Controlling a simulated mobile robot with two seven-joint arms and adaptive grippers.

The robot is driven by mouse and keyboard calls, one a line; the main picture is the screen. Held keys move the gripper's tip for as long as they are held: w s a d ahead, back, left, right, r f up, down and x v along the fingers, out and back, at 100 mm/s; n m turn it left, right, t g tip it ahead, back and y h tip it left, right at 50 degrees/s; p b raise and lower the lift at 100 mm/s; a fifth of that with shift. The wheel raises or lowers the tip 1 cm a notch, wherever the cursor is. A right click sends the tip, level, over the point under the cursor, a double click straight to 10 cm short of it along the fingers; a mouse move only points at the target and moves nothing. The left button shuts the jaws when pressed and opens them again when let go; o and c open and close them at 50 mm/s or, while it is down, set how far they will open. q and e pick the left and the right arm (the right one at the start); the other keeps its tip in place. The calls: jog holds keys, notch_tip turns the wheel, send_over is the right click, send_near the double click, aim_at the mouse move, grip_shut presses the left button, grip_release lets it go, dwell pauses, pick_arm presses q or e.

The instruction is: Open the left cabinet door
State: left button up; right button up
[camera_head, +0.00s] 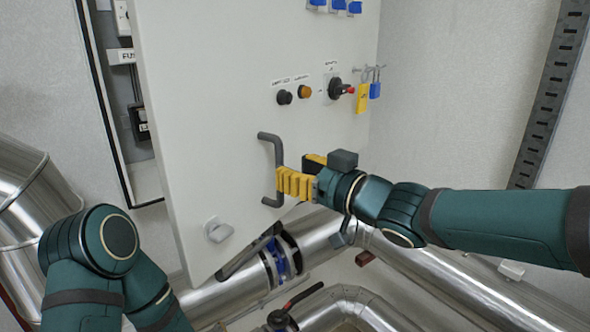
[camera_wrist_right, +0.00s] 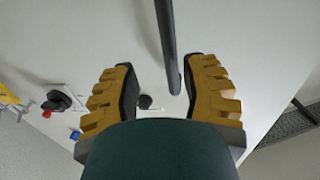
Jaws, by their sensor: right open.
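The white cabinet door (camera_head: 220,100) stands ajar in the head view, with part of the cabinet's inside (camera_head: 128,110) showing past its left edge. A dark grey bar handle (camera_head: 270,137) is fixed upright on the door. My right gripper (camera_head: 284,182) reaches in from the right to the lower half of the handle. In the right wrist view its yellow fingers (camera_wrist_right: 162,75) are apart and the handle bar (camera_wrist_right: 167,40) runs between them, closer to the right finger. Contact cannot be told. My left arm shows at the lower left, but its gripper is out of view.
The door carries knobs (camera_head: 304,91), a rotary switch (camera_head: 337,88) and yellow and blue padlocks (camera_head: 362,98). Metal pipes (camera_head: 220,297) with valves run below the door. A large silver pipe (camera_head: 20,185) stands at the left. A slotted rail (camera_head: 549,95) is on the right wall.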

jog(key=v, duration=1.1)
jog(key=shift+s+a, duration=0.2)
